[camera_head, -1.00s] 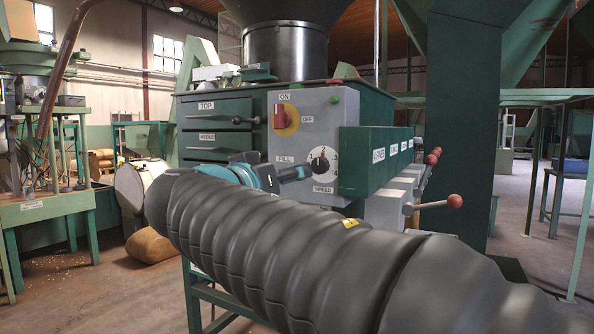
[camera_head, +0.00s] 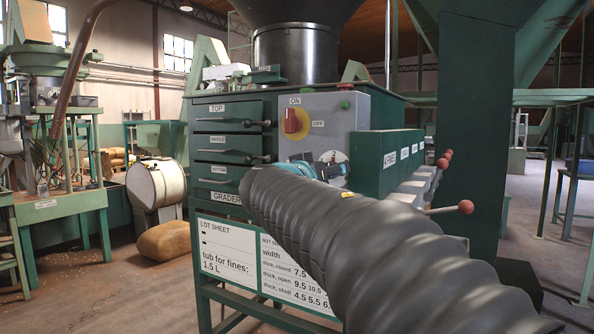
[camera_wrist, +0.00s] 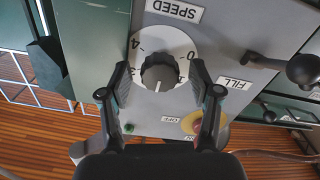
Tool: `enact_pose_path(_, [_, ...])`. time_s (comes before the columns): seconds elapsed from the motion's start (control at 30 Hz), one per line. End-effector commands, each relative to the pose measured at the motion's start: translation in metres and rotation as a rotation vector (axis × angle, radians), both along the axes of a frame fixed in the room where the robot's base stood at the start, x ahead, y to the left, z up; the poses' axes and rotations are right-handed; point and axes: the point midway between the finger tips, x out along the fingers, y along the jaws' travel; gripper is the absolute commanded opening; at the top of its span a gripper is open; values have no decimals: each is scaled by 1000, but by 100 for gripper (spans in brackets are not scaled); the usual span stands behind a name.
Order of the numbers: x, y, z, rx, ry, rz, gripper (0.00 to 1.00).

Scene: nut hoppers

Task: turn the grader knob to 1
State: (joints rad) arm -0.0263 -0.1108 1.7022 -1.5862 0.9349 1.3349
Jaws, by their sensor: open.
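The grader knob (camera_wrist: 160,74) is dark and round, on a white dial marked 0 and 4, with a SPEED label (camera_wrist: 174,10) by it. The wrist view is upside down. The knob's pale mark points toward the bottom of that picture; the numeral there is not readable. My gripper (camera_wrist: 160,68) is open, one finger on each side of the knob, and a gap seems to show at both sides. In the head view my gripper (camera_head: 333,168) is at the dial on the grey panel (camera_head: 351,113), with my arm hiding the panel's lower part.
A red switch (camera_head: 292,120) on a yellow disc is above the knob; it also shows in the wrist view (camera_wrist: 194,124). A FILL lever (camera_wrist: 303,70) stands out beside the dial. Green boxes (camera_head: 378,165) project right of the panel. Drawers (camera_head: 228,145) are on its left.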

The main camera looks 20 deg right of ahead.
Motion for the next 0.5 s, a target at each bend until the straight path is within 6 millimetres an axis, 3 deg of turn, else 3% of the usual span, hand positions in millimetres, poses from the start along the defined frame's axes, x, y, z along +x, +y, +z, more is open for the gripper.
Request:
enact_pose_path(0.27, [1,-1,0,0,0,0,63])
enact_pose_path(0.5, [1,-1,0,-1,1,0,6])
